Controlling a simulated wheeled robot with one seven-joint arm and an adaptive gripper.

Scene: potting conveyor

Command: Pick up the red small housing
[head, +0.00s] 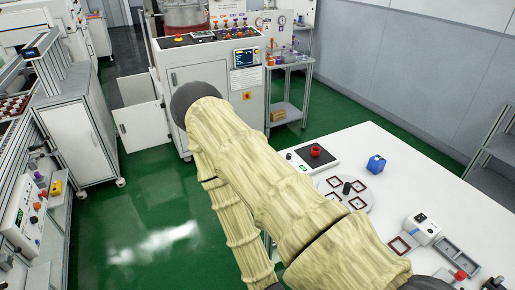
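Several small dark red square housings lie on a round grey plate (349,207) on the white table at the right. Housings show at the plate's upper left (335,181), right (360,187) and lower right (357,203). One more red square housing (399,245) lies on the table apart from the plate, left of a white device. My arm, in a beige sleeve, crosses the middle of the head view and covers the table's left part. My gripper is not in view; the forearm runs down to the bottom edge.
A black post stands mid-plate (347,188). Green floor lies open at left, between a cabinet and machine.

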